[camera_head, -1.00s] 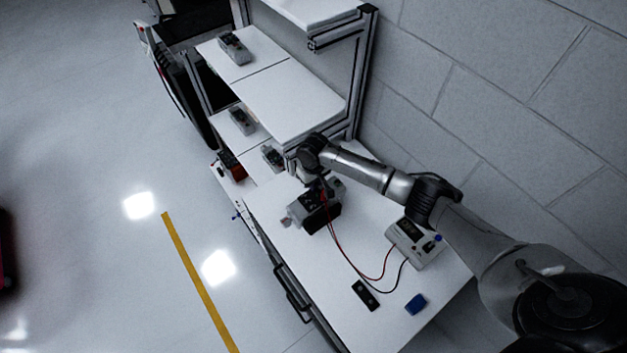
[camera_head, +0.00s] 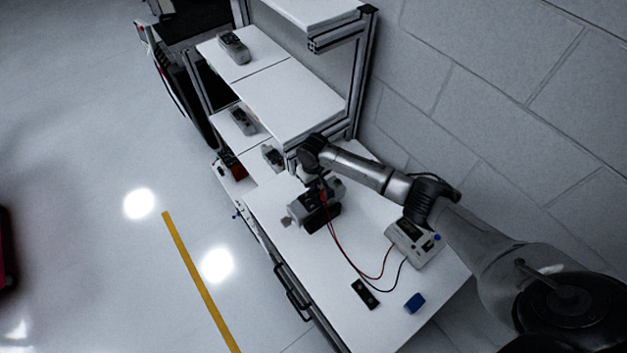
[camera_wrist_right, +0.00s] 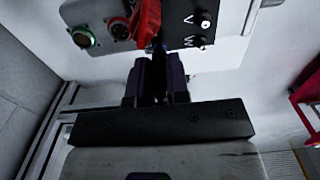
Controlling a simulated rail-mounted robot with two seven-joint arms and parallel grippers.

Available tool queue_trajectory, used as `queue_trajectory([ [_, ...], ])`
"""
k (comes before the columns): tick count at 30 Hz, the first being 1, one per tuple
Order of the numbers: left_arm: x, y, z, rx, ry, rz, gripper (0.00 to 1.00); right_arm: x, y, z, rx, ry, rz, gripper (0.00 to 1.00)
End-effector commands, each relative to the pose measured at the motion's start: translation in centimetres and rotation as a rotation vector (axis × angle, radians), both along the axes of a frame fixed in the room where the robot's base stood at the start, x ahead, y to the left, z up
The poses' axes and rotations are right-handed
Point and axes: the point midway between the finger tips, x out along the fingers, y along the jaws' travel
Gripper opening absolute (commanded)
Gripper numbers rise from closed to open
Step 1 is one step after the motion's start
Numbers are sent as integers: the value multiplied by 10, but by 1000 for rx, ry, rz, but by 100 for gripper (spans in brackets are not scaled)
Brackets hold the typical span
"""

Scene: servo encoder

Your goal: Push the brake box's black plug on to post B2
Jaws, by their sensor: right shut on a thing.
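My right gripper (camera_head: 320,184) is at the grey and black servo motor (camera_head: 316,212) on the bench. In the right wrist view its two dark fingers (camera_wrist_right: 156,78) are shut on a dark thing between them, apparently the black plug; its tip is hard to make out. A red plug (camera_wrist_right: 146,22) is just beyond the fingers, beside a black terminal block (camera_wrist_right: 205,28) with posts lettered V and W. Post B2's label is not readable. The brake box (camera_head: 413,243) stands at the right of the bench, with red and black leads running to the motor. My left gripper is not in view.
A small black box (camera_head: 365,294) and a blue item (camera_head: 414,303) lie near the bench's front right. Shelves (camera_head: 290,100) holding grey devices stand beyond the motor. A block wall (camera_head: 500,100) is behind. A green-ringed connector (camera_wrist_right: 83,37) sits beside the red plug.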

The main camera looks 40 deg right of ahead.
Motion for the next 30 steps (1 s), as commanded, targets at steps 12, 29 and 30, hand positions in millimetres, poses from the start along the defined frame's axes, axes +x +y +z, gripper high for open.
queue_trajectory([
  [12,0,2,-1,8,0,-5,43,0,0,-2,0,0,0,0],
  [29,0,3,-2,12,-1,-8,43,0,0,-5,0,0,0,36],
  [30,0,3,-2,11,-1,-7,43,0,0,-5,0,0,0,40],
])
